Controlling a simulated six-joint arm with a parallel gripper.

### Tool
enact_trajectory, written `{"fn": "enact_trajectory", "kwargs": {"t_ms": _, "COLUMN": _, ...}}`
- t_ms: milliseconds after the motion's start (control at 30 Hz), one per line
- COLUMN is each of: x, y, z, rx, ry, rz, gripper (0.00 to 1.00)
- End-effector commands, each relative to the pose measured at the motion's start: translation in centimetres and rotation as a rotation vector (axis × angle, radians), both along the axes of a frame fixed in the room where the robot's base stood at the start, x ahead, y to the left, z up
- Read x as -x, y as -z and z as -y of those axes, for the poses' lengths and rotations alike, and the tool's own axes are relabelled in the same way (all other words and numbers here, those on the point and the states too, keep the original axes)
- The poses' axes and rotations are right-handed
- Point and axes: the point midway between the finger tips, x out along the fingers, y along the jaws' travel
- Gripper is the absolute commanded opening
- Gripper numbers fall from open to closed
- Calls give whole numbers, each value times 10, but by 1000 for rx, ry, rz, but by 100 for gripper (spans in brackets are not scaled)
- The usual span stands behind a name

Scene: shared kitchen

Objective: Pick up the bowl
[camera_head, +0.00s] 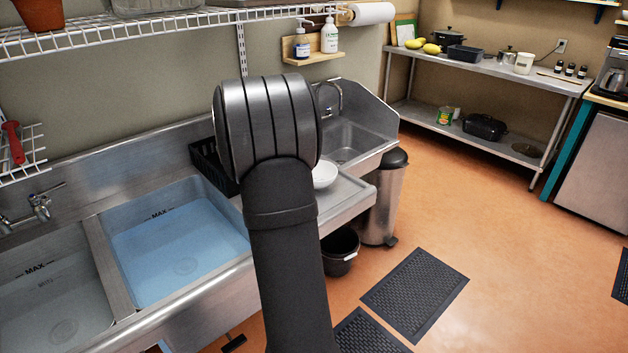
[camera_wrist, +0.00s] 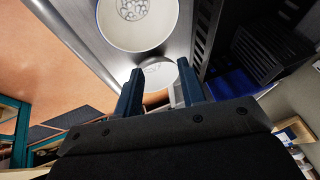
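A white bowl (camera_head: 325,174) sits on the steel drainboard (camera_head: 338,205), partly hidden behind my arm in the head view. In the wrist view a white bowl (camera_wrist: 138,22) with a grey pattern inside is at the top, cut off by the frame edge. A second white round dish (camera_wrist: 158,74) shows below it, between my fingers in the picture; I cannot tell whether it is a bowl or how far off it is. My gripper (camera_wrist: 160,67) is open, with its two dark blue fingers apart and no contact visible. In the head view my arm hides the fingers.
A black crate (camera_head: 208,163) stands left of my arm, behind the drainboard; it also shows in the wrist view (camera_wrist: 262,52). A water-filled sink (camera_head: 180,240) is on the left, an empty basin (camera_head: 355,140) on the right. A wire shelf (camera_head: 150,32) hangs above. A bin (camera_head: 383,200) stands beside the counter.

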Motion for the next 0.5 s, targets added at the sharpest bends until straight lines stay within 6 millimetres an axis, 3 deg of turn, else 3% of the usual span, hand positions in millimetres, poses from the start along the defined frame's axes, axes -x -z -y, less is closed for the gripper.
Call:
{"fn": "enact_trajectory", "kwargs": {"t_ms": 33, "x": -7, "y": -4, "z": 35, "rx": -10, "ry": 70, "rz": 7, "gripper": 37}}
{"fn": "enact_trajectory", "kwargs": {"t_ms": 100, "x": -12, "y": -7, "z": 73, "rx": -22, "ry": 151, "rz": 13, "gripper": 37}}
{"fn": "enact_trajectory", "kwargs": {"t_ms": 200, "x": -16, "y": -10, "z": 114, "rx": -36, "ry": 237, "rz": 23, "gripper": 37}}
{"fn": "enact_trajectory", "kwargs": {"t_ms": 300, "x": -17, "y": -13, "z": 138, "rx": -44, "ry": 289, "rz": 28, "gripper": 37}}
{"fn": "enact_trajectory", "kwargs": {"t_ms": 500, "x": -24, "y": 2, "z": 151, "rx": -48, "ry": 313, "rz": 29, "gripper": 37}}
